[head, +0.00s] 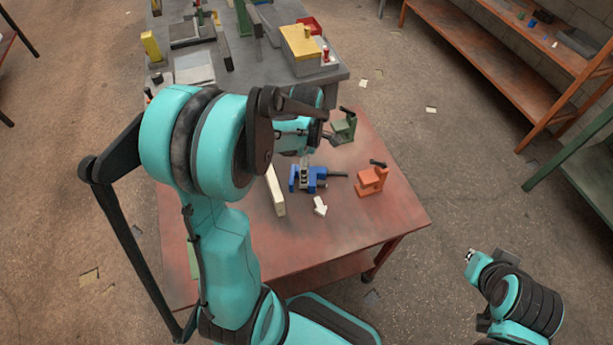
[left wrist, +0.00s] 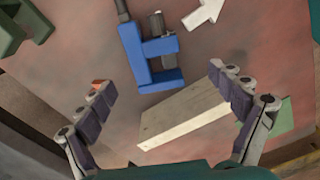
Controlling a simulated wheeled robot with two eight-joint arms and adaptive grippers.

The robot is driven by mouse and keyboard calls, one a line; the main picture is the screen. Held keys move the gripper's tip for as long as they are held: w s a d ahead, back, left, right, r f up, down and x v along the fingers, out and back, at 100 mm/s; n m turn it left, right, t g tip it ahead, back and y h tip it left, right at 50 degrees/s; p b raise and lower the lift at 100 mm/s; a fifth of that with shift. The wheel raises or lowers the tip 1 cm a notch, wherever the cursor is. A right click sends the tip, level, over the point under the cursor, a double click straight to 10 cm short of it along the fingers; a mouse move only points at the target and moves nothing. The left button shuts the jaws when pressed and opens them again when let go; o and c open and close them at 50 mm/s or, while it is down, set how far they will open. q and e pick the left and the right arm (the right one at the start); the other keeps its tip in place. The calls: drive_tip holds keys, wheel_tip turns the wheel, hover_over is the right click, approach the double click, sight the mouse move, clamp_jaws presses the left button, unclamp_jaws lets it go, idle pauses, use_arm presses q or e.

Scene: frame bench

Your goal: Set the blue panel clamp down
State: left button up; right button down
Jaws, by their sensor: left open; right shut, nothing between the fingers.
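The blue panel clamp (head: 318,178) lies on the red tabletop (head: 405,215), beside a pale wooden block (head: 275,191). In the left wrist view the blue clamp (left wrist: 152,75) lies just beyond the fingertips, with its dark bar pointing to the top of the picture. My left gripper (left wrist: 160,84) is open, its fingers spread wide, above the table. The pale block (left wrist: 185,115) shows between and below the fingers, and nothing is held. In the head view my left arm hides most of that gripper. My right gripper (head: 469,256) is shut and empty, off the table at the lower right.
An orange clamp (head: 370,182) and a green clamp (head: 344,127) stand on the red table. A white arrow (head: 320,206) lies near the blue clamp. A grey bench (head: 330,76) with several fixtures adjoins behind. The red table's front right is clear.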

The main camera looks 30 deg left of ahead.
use_arm(q)
wheel_tip(320, 180, down, 2)
drive_tip(key=shift+f+b, duration=0.15)
drive_tip(key=shift+b, duration=0.25)
drive_tip(key=f+b, duration=0.1)
drive_tip(key=f, duration=0.2)
drive_tip(key=f+b, duration=0.1)
drive_tip(key=f, duration=0.1)
drive_tip(key=shift+w+a+f+b, duration=0.2)
drive_tip(key=shift+w+f+b, duration=0.05)
drive_tip(key=shift+w+b, duration=0.15)
drive_tip(key=shift+r, duration=0.1)
drive_tip(key=c, duration=1.7)
